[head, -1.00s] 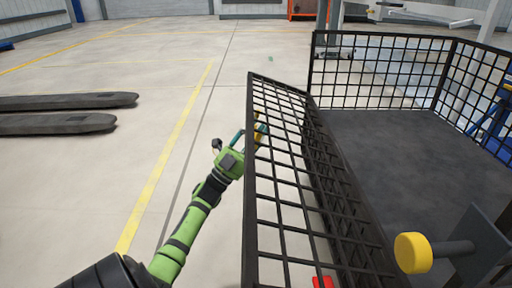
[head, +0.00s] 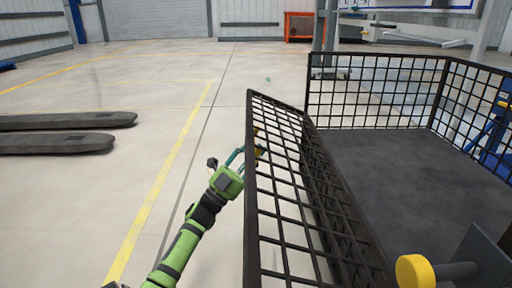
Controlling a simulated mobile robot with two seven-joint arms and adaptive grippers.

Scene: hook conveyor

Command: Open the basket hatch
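The basket (head: 306,93) is a black wire-mesh cage with a dark flat floor, at the right of the head view. Its hatch (head: 249,190) is the mesh panel on the near left side, tilted outward to the left, away from the basket floor. My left gripper (head: 256,146) is at the outer side of the hatch, partly behind its mesh near the upper far part. Its fingers are partly hidden, so I cannot tell whether they are open or shut or touch the panel. My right gripper is not in view.
A yellow round knob (head: 415,271) on a grey bracket stands at the lower right. Dark forks (head: 60,143) lie on the floor at the left. An orange frame (head: 299,26) stands far back.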

